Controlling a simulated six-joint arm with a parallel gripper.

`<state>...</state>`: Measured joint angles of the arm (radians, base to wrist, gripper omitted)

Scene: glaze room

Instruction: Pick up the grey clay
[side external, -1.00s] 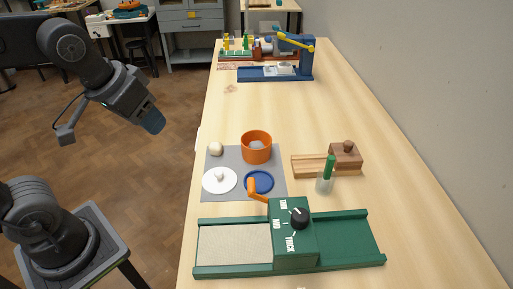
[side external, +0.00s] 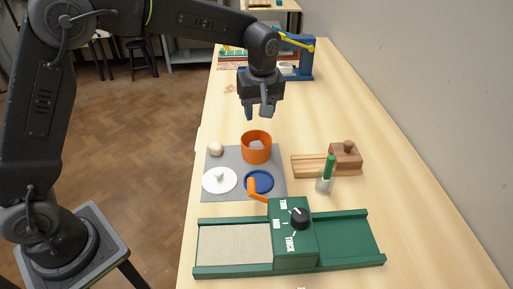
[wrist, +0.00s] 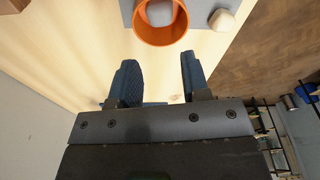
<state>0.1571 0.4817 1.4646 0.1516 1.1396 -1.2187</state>
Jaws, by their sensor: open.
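A grey lump of clay (side external: 257,145) lies inside an orange cup (side external: 257,156) that stands on a grey mat (side external: 213,169). The cup's wall hides its lower part. In the wrist view the grey clay (wrist: 160,12) shows in the mouth of the orange cup (wrist: 160,37) at the top edge. My gripper (side external: 258,111) is open and empty, fingers pointing down, above and a little behind the cup. In the wrist view my gripper's two blue fingers (wrist: 158,62) are apart, with the cup beyond them.
A beige ball (side external: 216,149), a white knobbed disc (side external: 220,180) and a blue dish (side external: 259,181) are on the mat.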

